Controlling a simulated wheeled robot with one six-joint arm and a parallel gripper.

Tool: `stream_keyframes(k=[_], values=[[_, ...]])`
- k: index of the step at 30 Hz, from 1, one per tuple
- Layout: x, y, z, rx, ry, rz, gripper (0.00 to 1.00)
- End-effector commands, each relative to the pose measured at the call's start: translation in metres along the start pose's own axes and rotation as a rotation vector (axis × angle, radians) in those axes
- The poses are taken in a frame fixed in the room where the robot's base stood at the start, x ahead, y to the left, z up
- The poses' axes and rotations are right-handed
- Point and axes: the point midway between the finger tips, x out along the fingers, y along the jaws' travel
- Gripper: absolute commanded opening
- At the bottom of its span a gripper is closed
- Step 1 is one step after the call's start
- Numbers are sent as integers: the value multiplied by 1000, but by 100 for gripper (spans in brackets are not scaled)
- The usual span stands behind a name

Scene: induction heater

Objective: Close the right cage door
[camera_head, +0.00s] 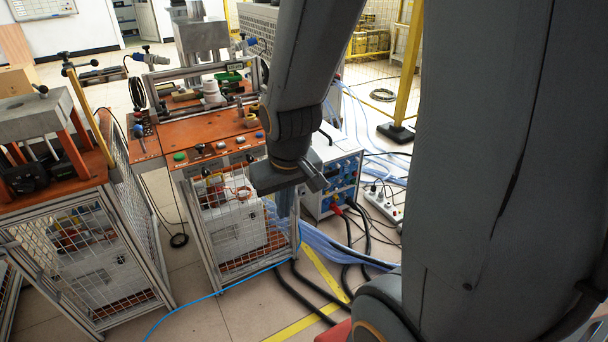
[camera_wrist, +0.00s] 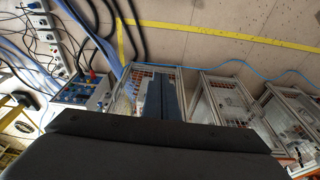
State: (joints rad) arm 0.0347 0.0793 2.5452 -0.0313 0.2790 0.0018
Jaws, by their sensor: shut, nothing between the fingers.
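The right cage door (camera_head: 206,245) is a mesh panel in a grey metal frame, low on the front of the middle orange-topped workstation. It stands close to the cage front; I cannot tell whether a gap is left. My gripper (camera_head: 284,212) points down at the door's upper right side, covering part of its frame. Its fingers are shut and empty; contact with the door is unclear. In the wrist view my gripper (camera_wrist: 165,93) overlaps the same cage (camera_wrist: 143,70), hiding part of it.
A second mesh cage (camera_head: 85,265) stands at the left. A blue-fronted power unit (camera_head: 338,190), a socket strip (camera_head: 384,204) and thick black cables (camera_head: 318,302) lie at the right. A blue hose (camera_head: 190,304) crosses the floor in front. Bare floor shows between the cages.

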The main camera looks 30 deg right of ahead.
Motion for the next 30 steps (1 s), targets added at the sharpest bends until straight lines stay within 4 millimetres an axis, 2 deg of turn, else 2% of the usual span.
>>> stream_keyframes(k=[1, 3, 6, 12, 18, 21, 27, 30], values=[[30, 8, -14, 7, 42, 8, 0], [60, 21, -36, 11, 122, 20, 0], [100, 40, -70, 17, 242, 35, 0], [168, 78, -127, 24, 479, 57, 0], [223, 112, -172, 28, 717, 67, 0], [248, 127, -188, 31, 836, 67, 0], [286, 156, -207, 43, 1071, 63, 0], [297, 167, -210, 50, 1172, 60, 0]])
